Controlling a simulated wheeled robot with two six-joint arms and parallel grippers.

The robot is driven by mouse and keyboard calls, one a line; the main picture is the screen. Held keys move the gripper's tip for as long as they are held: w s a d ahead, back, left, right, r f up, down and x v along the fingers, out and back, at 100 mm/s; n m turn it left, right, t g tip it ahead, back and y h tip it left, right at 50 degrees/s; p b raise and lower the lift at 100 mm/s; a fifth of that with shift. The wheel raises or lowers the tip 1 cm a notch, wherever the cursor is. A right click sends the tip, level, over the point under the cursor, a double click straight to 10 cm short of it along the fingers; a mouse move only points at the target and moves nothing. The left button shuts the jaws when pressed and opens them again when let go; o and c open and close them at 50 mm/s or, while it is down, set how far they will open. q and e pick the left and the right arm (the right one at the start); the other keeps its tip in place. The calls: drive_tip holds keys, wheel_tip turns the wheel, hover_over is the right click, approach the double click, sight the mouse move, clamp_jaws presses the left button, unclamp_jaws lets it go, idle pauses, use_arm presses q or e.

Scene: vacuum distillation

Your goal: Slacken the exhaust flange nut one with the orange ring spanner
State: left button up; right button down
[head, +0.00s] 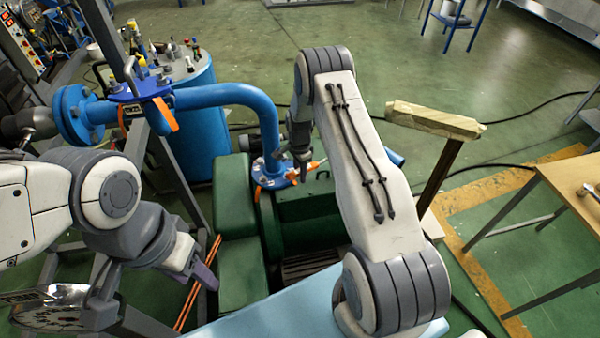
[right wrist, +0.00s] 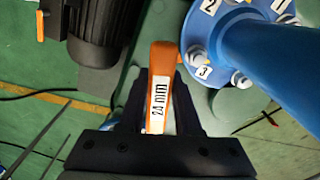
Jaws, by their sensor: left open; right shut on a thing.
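The orange ring spanner (right wrist: 160,100), marked "24 mm", is clamped in my right gripper (right wrist: 160,115). Its orange end reaches towards the left edge of the blue exhaust flange (right wrist: 198,42); I cannot tell whether it touches. The flange bears the number labels 1 (right wrist: 279,5), 2 and 3, with pale nuts beside them. Which nut goes with label 1 is partly cut off at the top edge. In the head view the flange (head: 262,177) sits at the foot of the blue pipe, with my right gripper (head: 303,168) beside it. My left gripper (head: 205,277) is open and empty, low on the left.
The blue pipe (head: 232,95) arches from the upper flange down to the green pump body (head: 320,215). A grey frame post stands left of it. A wooden-topped stand (head: 430,120) is right of my right arm, and a table (head: 575,185) is at the right edge.

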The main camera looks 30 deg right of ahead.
drive_tip(key=shift+f+b, duration=0.85)
drive_tip(key=shift+f, duration=0.2)
idle(0.4)
drive_tip(key=shift+s+d+n+p, duration=0.2)
drive_tip(key=shift+s+n+p, duration=0.3)
drive_tip(key=shift+s+n, duration=0.5)
drive_tip(key=shift+s, duration=0.35)
drive_tip(key=shift+s, duration=0.1)
drive_tip(key=shift+s+d+f+n+p, duration=0.1)
drive_tip(key=shift+s+d+n+p, duration=0.1)
drive_tip(key=shift+s+n, duration=0.3)
drive_tip(key=shift+s+d+n+p, duration=0.2)
drive_tip(key=shift+s, duration=0.45)
drive_tip(key=shift+s+d+n+p, duration=0.15)
drive_tip(key=shift+s+d+n, duration=0.2)
drive_tip(key=shift+s, duration=0.3)
drive_tip(key=shift+s+d+n+p, duration=0.15)
drive_tip(key=shift+s+d+n, duration=0.1)
drive_tip(key=shift+s+n, duration=0.3)
